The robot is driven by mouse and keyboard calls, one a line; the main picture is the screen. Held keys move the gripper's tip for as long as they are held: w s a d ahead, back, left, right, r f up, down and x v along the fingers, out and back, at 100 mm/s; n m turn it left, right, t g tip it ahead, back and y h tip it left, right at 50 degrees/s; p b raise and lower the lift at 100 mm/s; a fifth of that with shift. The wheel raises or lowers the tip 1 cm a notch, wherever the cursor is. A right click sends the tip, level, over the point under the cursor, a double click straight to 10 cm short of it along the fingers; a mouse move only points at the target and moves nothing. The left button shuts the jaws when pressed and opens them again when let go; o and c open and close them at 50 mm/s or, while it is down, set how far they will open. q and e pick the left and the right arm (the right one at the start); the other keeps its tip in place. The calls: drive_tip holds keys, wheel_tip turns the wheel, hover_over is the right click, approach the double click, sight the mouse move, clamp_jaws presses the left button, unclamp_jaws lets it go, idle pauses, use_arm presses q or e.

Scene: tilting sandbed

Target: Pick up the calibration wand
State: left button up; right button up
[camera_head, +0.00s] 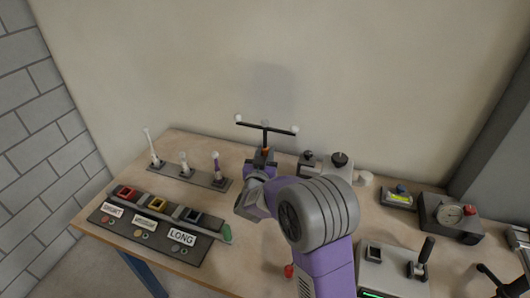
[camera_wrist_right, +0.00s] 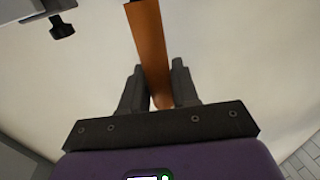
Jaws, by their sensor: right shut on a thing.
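The calibration wand (camera_head: 266,128) is a black T-shaped bar with white balls at its ends and an orange handle. It stands roughly upright above the far part of the table, against the wall behind. My right gripper (camera_head: 262,157) is shut on its handle. In the right wrist view the orange handle (camera_wrist_right: 151,45) runs between the two dark fingers of the gripper (camera_wrist_right: 158,80), and the wand's top is out of frame. My left gripper is not in view.
A grey strip (camera_head: 165,170) with several upright pegs stands left of my arm. Nearer is a dark panel (camera_head: 150,245) with coloured bins and SHORT and LONG labels. Right are a lever box (camera_head: 385,272), a gauge box (camera_head: 450,215) and a yellow device (camera_head: 398,199). Knobbed grey equipment (camera_head: 322,165) stands behind my arm.

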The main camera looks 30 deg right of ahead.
sight(265, 127)
drive_tip(key=shift+r, duration=0.1)
wheel_tip(265, 127, up, 10)
drive_tip(key=p, duration=0.5)
drive_tip(key=shift+r, duration=0.2)
wheel_tip(265, 127, up, 9)
drive_tip(key=p, duration=0.8)
drive_tip(key=shift+f, duration=0.35)
